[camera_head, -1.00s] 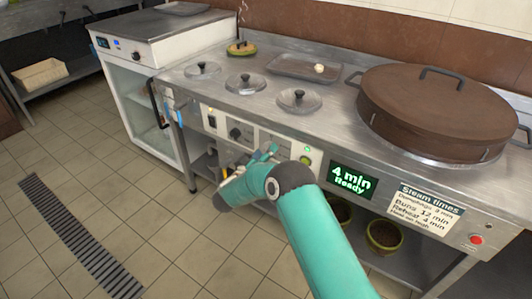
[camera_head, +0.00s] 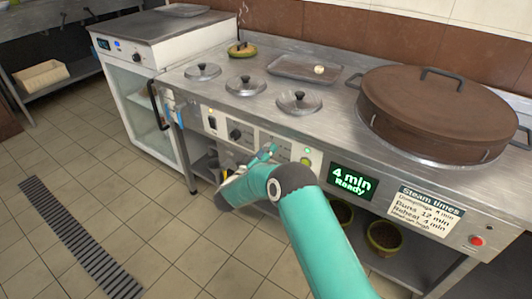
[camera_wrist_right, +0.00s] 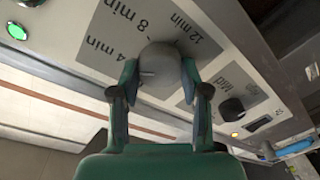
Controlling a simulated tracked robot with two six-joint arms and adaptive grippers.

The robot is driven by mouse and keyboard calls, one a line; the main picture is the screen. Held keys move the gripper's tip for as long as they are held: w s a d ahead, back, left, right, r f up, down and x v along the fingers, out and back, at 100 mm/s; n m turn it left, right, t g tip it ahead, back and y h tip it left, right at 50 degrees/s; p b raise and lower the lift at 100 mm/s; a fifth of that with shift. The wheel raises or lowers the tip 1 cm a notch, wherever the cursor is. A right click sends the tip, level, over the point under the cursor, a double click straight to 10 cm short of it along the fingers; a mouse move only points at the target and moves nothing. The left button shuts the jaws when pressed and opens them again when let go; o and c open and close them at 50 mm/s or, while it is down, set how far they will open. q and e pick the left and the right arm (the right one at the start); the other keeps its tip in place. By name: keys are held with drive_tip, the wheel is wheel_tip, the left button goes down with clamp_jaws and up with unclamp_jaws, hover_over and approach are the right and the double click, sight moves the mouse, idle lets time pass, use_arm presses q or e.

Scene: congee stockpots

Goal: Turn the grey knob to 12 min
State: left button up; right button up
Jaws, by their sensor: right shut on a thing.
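The grey knob (camera_wrist_right: 158,62) sits on the front panel, seen close up in the right wrist view. A grey label plate behind it reads 4 min (camera_wrist_right: 100,50), 8 min (camera_wrist_right: 128,17) and 12 min (camera_wrist_right: 186,26). My right gripper (camera_wrist_right: 160,76) has one finger on each side of the knob and is shut on it. I cannot clearly tell which mark the knob points at. In the head view my right gripper (camera_head: 266,153) is at the panel and its arm hides the knob. The green display (camera_head: 352,182) reads "4 min Ready". My left gripper is not in view.
A black knob (camera_wrist_right: 232,109) with a Mild label is beside the grey knob. A green lit button (camera_head: 306,161), a Steam times card (camera_head: 425,213) and a red button (camera_head: 476,240) are on the panel. A large brown lidded steamer (camera_head: 440,105) stands on the counter.

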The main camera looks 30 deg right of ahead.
drive_tip(key=shift+f, duration=0.1)
drive_tip(key=shift+s+f+m+g+h+b, duration=0.15)
drive_tip(key=shift+m+g+h+b, duration=0.2)
drive_tip(key=shift+m+b, duration=3.5)
drive_tip(key=shift+w+f+m+g+h+b, duration=0.1)
drive_tip(key=shift+m+g+h+b, duration=0.2)
drive_tip(key=shift+m+b, duration=3.45)
drive_tip(key=shift+s+f+m+g+h+b, duration=0.25)
drive_tip(key=shift+m+b, duration=2.3)
drive_tip(key=shift+m, duration=2.55)
drive_tip(key=shift+w+r, duration=0.15)
drive_tip(key=shift+w, duration=0.05)
drive_tip(key=o, duration=1)
drive_tip(key=shift+o, duration=0.7)
drive_tip(key=shift+r, duration=0.1)
drive_tip(key=shift+a, duration=0.1)
